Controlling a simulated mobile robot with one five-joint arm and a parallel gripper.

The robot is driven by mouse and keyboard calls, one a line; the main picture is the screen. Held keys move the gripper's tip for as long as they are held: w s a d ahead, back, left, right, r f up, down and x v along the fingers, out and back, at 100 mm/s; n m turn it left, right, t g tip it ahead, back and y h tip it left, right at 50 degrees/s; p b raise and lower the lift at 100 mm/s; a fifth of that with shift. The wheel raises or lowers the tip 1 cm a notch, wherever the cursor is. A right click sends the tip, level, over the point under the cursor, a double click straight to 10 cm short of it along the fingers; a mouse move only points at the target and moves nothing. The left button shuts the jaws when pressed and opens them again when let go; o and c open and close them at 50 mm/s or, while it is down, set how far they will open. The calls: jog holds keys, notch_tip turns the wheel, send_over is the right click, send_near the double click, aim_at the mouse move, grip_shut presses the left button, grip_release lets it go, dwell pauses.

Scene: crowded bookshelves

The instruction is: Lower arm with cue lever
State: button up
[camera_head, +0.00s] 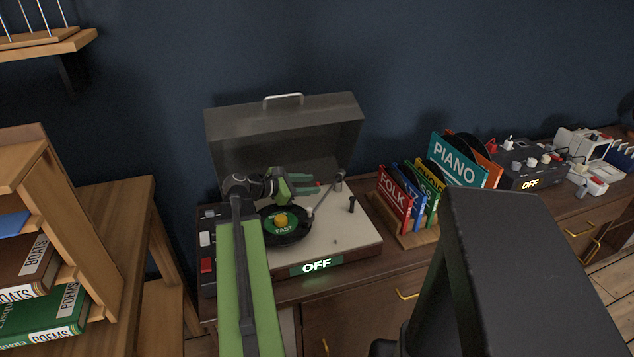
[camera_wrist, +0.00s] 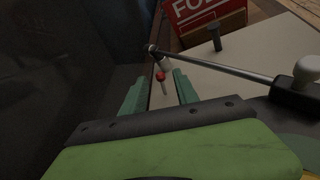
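The record player (camera_head: 350,243) stands on the cabinet with its clear lid (camera_head: 285,125) raised. A black record with a green "FAST" label (camera_head: 283,229) lies on its platter. The tonearm (camera_head: 325,198) runs from its pivot at the back right toward the record; it also shows in the wrist view (camera_wrist: 225,68). I cannot tell whether its head touches the record. The red-tipped cue lever (camera_wrist: 161,77) stands beside the tonearm pivot. My gripper (camera_head: 308,184) reaches over the deck from the left. In the wrist view its green fingers (camera_wrist: 160,78) are apart, with the lever appearing between them. Contact is unclear.
A lit "OFF" sign (camera_head: 317,265) is on the player's front. A rack of records (camera_head: 412,237) stands close on the right, with a black mixer (camera_head: 530,165) beyond. A wooden bookshelf (camera_head: 60,190) is at left. The raised lid stands behind my gripper.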

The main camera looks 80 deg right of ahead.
jog(key=p+v, duration=0.4)
jog(key=v, duration=0.9)
jog(key=shift+w+a+r, duration=0.2)
jog(key=shift+w+r, duration=0.05)
